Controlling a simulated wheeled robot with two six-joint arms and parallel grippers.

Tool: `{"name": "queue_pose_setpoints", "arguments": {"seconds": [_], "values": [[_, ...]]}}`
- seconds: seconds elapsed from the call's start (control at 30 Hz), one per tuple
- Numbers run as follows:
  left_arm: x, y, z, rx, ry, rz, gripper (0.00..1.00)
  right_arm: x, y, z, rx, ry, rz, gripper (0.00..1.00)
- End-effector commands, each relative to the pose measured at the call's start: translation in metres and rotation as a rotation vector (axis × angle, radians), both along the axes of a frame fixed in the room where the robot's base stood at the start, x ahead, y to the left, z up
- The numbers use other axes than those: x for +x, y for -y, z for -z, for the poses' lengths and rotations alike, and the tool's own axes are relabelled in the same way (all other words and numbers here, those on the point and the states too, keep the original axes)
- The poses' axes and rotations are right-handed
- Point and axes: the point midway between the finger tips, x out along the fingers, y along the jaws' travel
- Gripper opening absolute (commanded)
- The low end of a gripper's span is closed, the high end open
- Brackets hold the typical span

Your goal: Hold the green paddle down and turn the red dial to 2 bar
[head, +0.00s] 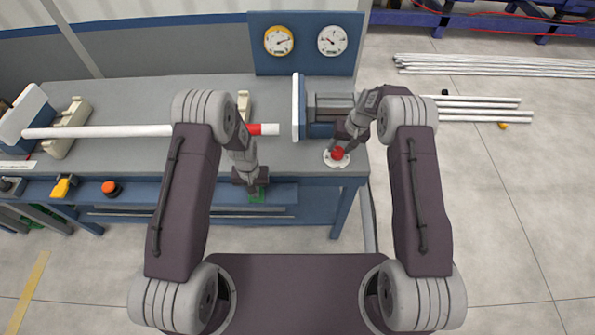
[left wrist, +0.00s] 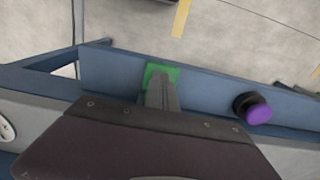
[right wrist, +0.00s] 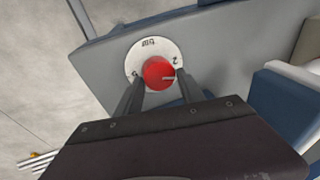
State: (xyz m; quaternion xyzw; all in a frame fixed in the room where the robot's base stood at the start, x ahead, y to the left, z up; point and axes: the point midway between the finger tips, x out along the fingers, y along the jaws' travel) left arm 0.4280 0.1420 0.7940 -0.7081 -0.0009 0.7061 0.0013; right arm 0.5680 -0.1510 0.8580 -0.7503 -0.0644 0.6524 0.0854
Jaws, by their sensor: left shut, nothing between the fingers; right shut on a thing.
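The green paddle (head: 257,194) is at the table's front edge. My left gripper (head: 252,186) is shut and empty, its fingertips over the paddle; the left wrist view shows the fingers (left wrist: 158,92) overlapping the green paddle (left wrist: 163,70). Whether they press it down cannot be told. The red dial (head: 337,153) sits on a round white scale plate at the table's right front corner. My right gripper (right wrist: 157,90) is shut on the red dial (right wrist: 158,72). The dial's pale mark points right in the right wrist view, slightly below the "2" on the white plate (right wrist: 146,47).
Two gauges stand on a blue back panel (head: 305,65): a yellow-rimmed one (head: 278,40) and a white one (head: 332,40). A white pipe (head: 100,131) with a red band lies across holders left of a blue-and-grey fixture (head: 318,115). Loose pipes lie on the floor at right.

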Motion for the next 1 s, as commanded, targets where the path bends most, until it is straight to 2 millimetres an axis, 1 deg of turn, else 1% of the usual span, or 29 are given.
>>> {"name": "queue_pose_setpoints", "arguments": {"seconds": [0.03, 0.13, 0.43, 0.57, 0.73, 0.77, 0.8, 0.83, 1.0], "values": [[-0.001, 0.000, 0.004, 0.000, -0.002, -0.001, 0.00, -0.003, -0.002, 0.003, 0.003, -0.011, -0.002, 0.13], [-0.001, -0.001, 0.003, 0.000, -0.001, -0.001, 0.00, -0.004, -0.002, 0.003, 0.002, -0.013, -0.001, 0.13], [0.000, 0.000, -0.032, 0.000, 0.002, -0.001, 0.00, -0.005, -0.002, 0.005, 0.003, -0.015, 0.000, 0.13], [0.000, 0.000, -0.038, 0.000, 0.002, -0.001, 0.00, -0.005, -0.002, 0.005, 0.002, -0.017, 0.001, 0.13], [0.000, 0.000, -0.039, 0.000, 0.001, -0.001, 0.00, -0.006, -0.002, 0.006, 0.002, -0.019, 0.001, 0.13], [0.000, 0.000, -0.039, 0.000, 0.001, -0.001, 0.00, -0.006, -0.002, 0.006, 0.002, -0.019, 0.001, 0.48], [0.000, 0.000, -0.039, 0.000, 0.001, -0.001, 0.00, -0.006, -0.002, 0.006, 0.002, -0.019, 0.001, 0.59], [0.000, 0.000, -0.039, 0.000, 0.001, -0.001, 0.00, -0.006, -0.002, 0.005, 0.002, -0.018, 0.001, 0.65], [0.000, 0.000, -0.039, 0.000, 0.001, -0.001, 0.00, -0.004, -0.001, 0.004, 0.001, -0.013, 0.002, 0.65]]}}
